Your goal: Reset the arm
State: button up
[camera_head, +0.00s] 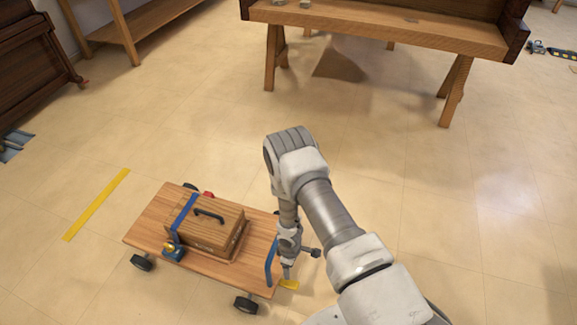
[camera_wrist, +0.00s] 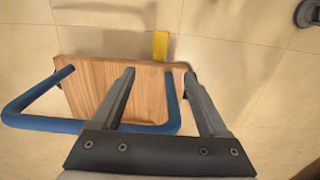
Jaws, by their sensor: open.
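My arm reaches forward and down in the head view, with my gripper (camera_head: 288,272) low beside the right end of a wooden cart (camera_head: 150,226). In the wrist view my gripper (camera_wrist: 160,73) is open, its two fingers apart. The cart's blue handle (camera_head: 271,262) stands at that end. In the wrist view the blue handle (camera_wrist: 60,124) runs across, and its right leg shows between the fingers. I cannot tell whether the fingers touch it. The wooden deck (camera_wrist: 90,85) shows beyond.
A wooden box (camera_head: 208,228) with a black handle and blue strap sits on the cart. Yellow tape (camera_head: 97,204) marks the floor at left. A workbench (camera_head: 375,28) stands at the back, dark wooden furniture (camera_head: 35,60) at left.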

jog(key=w+d+r+m+t, duration=0.15)
jog(key=w+r, duration=0.25)
jog(key=r, duration=0.6)
jog(key=w+d+r+m+h, duration=0.15)
jog(key=w+r, duration=0.25)
jog(key=r, duration=0.6)
jog(key=w+d+r+m+t+y, duration=0.15)
jog(key=w+r, duration=0.25)
jog(key=r, duration=0.5)
jog(key=s+d+r+m+h, duration=0.1)
jog(key=s+d+r+m, duration=0.1)
jog(key=r, duration=0.8)
jog(key=s+d+r+m, duration=0.2)
jog(key=d+r, duration=0.1)
jog(key=r, duration=0.6)
jog(key=s+d+r+m+t+y, duration=0.1)
jog(key=s+r+m, duration=0.2)
jog(key=s+r, duration=0.65)
jog(key=s+d+r+m+t, duration=0.25)
jog(key=s+r, duration=0.35)
jog(key=s, duration=0.6)
notch_tip(320, 180, up, 21)
jog(key=p, duration=2)
jog(key=shift+s+a+g+p, duration=0.2)
jog(key=shift+a+g+p, duration=0.15)
jog(key=shift+g, duration=0.1)
